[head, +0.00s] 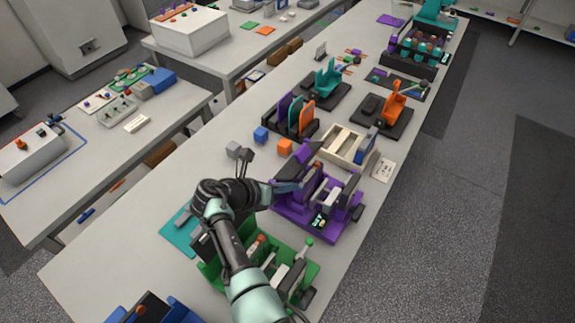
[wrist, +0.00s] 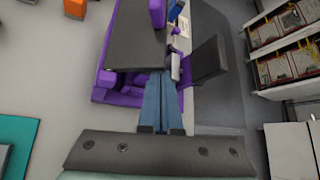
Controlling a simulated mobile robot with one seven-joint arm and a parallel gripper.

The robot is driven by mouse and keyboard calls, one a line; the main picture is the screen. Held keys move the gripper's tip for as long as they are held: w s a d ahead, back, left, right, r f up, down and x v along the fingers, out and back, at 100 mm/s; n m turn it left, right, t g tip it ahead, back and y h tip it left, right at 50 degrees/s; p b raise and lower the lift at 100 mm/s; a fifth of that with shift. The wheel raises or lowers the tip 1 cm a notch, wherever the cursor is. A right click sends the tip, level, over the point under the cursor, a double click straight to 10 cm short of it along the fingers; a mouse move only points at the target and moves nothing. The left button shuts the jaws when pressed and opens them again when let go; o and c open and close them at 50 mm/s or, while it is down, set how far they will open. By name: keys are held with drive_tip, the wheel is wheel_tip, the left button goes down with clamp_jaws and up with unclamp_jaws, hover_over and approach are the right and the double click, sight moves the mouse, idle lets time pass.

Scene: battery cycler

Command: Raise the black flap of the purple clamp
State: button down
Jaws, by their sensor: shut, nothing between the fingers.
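The purple clamp (head: 322,222) stands on the long table, just right of my gripper. Its black flap (head: 305,155) appears as a dark, tilted plate at the clamp's back left. In the wrist view the flap (wrist: 135,40) is a broad dark panel above the purple body (wrist: 120,92). My gripper (head: 298,186) is shut and empty, with its blue fingers at the clamp's left side. In the wrist view the fingertips (wrist: 162,80) are close to the flap's lower edge; I cannot tell whether they touch it.
A green clamp (head: 310,272) stands in front, below my arm. Orange (head: 285,146) and blue (head: 260,134) cubes lie behind the purple clamp, near a beige tray (head: 327,146). A second dark panel (wrist: 207,60) shows right of the fingers.

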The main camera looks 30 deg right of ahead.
drive_tip(key=shift+w+a+r, duration=0.15)
drive_tip(key=shift+w+r, duration=0.35)
drive_tip(key=shift+r, duration=0.25)
drive_tip(key=shift+w+a+r, duration=0.25)
drive_tip(key=shift+w, duration=0.25)
drive_tip(key=shift+w+r+b, duration=0.1)
drive_tip(key=shift+w+b, duration=0.05)
drive_tip(key=shift+b, duration=0.15)
drive_tip(key=shift+w+a+n+g+h+b, duration=0.15)
drive_tip(key=shift+w+n+g+h+b, duration=0.15)
drive_tip(key=shift+n+g+b, duration=0.15)
drive_tip(key=shift+w+a+r+b, duration=0.15)
drive_tip(key=shift+w+b, duration=0.1)
drive_tip(key=shift+b, duration=0.35)
drive_tip(key=shift+w+a+r+b, duration=0.1)
drive_tip(key=shift+w+a+b, duration=0.1)
drive_tip(key=shift+w+b, duration=0.45)
drive_tip(key=shift+b, duration=0.5)
drive_tip(key=shift+w+a+r+n+g+h+b, duration=0.1)
drive_tip(key=shift+w+a+n+g+h+b, duration=0.1)
drive_tip(key=shift+n+g+h+b, duration=0.15)
drive_tip(key=shift+w+a+b, duration=0.15)
drive_tip(key=shift+w+b, duration=0.25)
drive_tip(key=shift+b, duration=0.55)
